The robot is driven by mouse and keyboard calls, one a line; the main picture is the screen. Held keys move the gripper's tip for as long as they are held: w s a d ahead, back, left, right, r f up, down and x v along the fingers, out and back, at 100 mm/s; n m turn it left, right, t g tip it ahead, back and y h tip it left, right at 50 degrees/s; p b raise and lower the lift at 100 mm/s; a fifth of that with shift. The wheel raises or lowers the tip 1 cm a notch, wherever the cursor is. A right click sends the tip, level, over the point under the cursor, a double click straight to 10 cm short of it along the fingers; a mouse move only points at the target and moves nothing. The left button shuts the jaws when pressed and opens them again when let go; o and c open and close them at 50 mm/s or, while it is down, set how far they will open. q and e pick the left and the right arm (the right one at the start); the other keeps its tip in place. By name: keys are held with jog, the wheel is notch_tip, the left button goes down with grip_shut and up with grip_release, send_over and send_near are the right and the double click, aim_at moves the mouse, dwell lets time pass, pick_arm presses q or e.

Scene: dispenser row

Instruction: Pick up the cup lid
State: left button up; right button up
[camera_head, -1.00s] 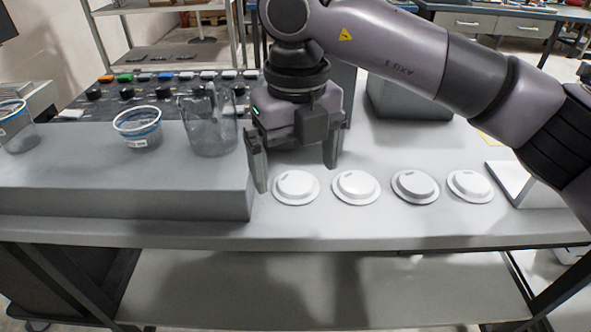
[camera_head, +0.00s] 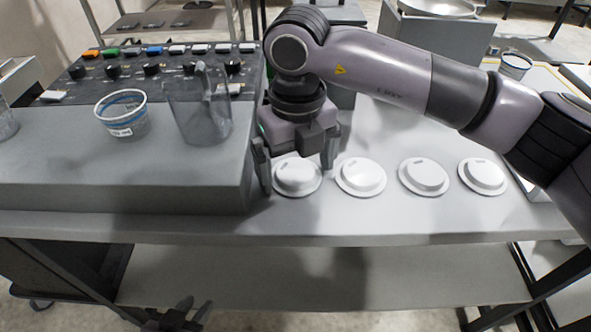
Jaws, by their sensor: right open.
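Several white cup lids lie in a row on the grey table: the leftmost lid (camera_head: 297,178), a second lid (camera_head: 360,177), a third lid (camera_head: 424,177) and a rightmost lid (camera_head: 483,176). My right gripper (camera_head: 296,170) points down over the leftmost lid, open and empty. One finger is at the lid's left edge and the other is at its upper right. Whether they touch it I cannot tell. My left gripper (camera_head: 183,313) is low at the bottom edge, below the table, mostly cut off; its opening is unclear.
A grey raised block (camera_head: 120,180) fills the table's left side. On it stand a clear cup with a blue band (camera_head: 122,117) and a clear pitcher (camera_head: 200,110). A button panel (camera_head: 150,70) is behind. The table front (camera_head: 400,222) is clear.

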jog(key=c, duration=0.8)
